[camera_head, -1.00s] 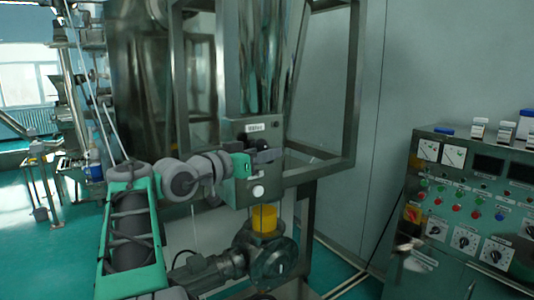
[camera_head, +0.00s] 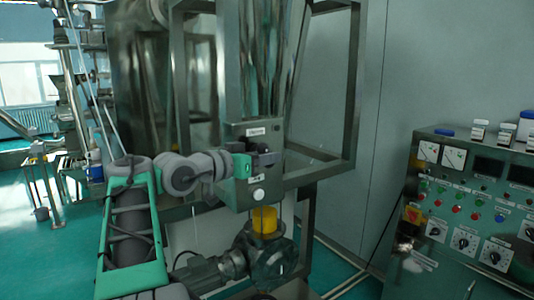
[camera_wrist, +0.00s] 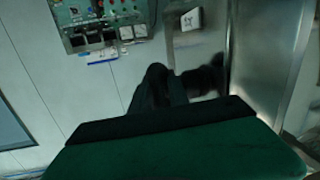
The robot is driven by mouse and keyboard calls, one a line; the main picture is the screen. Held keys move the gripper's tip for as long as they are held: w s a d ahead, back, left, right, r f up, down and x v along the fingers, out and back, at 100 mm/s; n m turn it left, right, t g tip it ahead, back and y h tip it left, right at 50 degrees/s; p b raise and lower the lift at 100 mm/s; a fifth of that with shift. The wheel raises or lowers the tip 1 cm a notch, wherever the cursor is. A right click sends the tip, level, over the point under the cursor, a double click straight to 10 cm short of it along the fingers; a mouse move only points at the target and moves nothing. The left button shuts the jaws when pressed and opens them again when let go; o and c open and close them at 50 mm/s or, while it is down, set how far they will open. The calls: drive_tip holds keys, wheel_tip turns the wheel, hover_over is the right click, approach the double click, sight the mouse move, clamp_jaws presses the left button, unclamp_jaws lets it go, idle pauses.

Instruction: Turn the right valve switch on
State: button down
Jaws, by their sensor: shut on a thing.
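The grey metal switch box (camera_head: 240,195) hangs on the machine frame in the head view, with a small label at its top and a white round knob (camera_head: 258,195) low on its front. My gripper (camera_head: 265,160) is against the upper front of this box, above the white knob. Its dark fingers (camera_wrist: 178,88) are shut on the valve switch, which they hide. I cannot tell the switch's angle.
A control panel (camera_head: 465,205) with knobs, coloured buttons and small containers on top stands at the right. A yellow part (camera_head: 265,219) and a round metal housing sit below the box. Frame bars (camera_head: 355,85) stand close around the arm. The wall behind is bare.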

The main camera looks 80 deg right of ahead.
drive_tip(key=t+y+p, duration=0.1)
drive_tip(key=p, duration=0.1)
drive_tip(key=r+y+p, duration=0.1)
drive_tip(key=p, duration=0.2)
drive_tip(key=shift+t+y, duration=0.3)
drive_tip(key=shift+t, duration=0.1)
drive_tip(key=t+y+p, duration=0.2)
drive_tip(key=p, duration=0.3)
drive_tip(key=shift+a+f+m+y, duration=0.1)
drive_tip(key=shift+m+y, duration=0.3)
drive_tip(key=shift+w+f+t+y+p, duration=0.1)
drive_tip(key=shift+f+t+y+p, duration=0.15)
drive_tip(key=shift+t+y+p, duration=0.75)
drive_tip(key=shift+f+t+y+p, duration=0.15)
drive_tip(key=shift+t+y+p, duration=0.15)
drive_tip(key=shift+y+p, duration=0.25)
drive_tip(key=shift+a, duration=0.1)
drive_tip(key=c, duration=1.3)
unclamp_jaws()
